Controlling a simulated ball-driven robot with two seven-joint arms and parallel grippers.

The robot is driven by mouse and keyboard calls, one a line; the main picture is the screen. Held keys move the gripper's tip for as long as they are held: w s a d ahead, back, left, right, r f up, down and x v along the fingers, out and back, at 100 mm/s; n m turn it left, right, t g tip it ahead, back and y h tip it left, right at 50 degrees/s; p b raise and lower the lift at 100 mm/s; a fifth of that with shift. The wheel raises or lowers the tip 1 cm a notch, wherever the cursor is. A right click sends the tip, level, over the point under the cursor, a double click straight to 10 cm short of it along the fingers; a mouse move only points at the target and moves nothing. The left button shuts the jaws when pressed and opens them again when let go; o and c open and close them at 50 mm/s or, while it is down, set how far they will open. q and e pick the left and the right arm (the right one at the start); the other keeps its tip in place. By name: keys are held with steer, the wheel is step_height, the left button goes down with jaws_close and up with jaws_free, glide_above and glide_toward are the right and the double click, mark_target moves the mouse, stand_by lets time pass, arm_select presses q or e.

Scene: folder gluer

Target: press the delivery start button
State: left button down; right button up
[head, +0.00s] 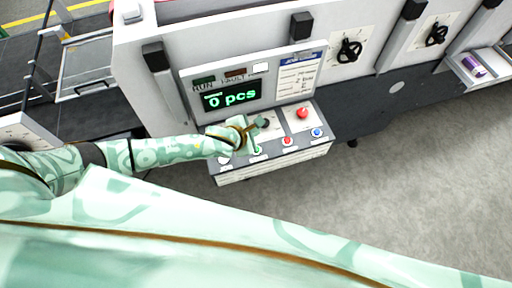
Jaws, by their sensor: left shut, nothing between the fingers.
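The control box (305,151) carries a row of small buttons along its front: a white one (224,160), a green one (257,150), a red one (288,141) and a blue one (316,132). Their labels are too small to read, so I cannot tell which is the delivery start button. My left gripper (252,141) is shut and empty over the left half of the box, close to the green button and partly covering it. I cannot tell whether it touches the button. My right gripper is not in view.
A larger red mushroom button (302,113) stands behind the row. The display (232,95) above reads "0 pcs". The grey floor (420,190) at right is clear.

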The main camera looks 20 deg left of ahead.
arm_select(q)
steer(key=shift+a+m, duration=0.1)
steer(key=shift+m, duration=0.2)
steer(key=shift+f, duration=0.1)
step_height(320, 180, down, 7)
steer(key=b, duration=0.7)
steer(key=shift+f+b, duration=0.45)
steer(key=shift+f, duration=0.4)
steer(key=shift+f, duration=0.1)
stand_by(1.0)
steer(key=shift+f, duration=0.3)
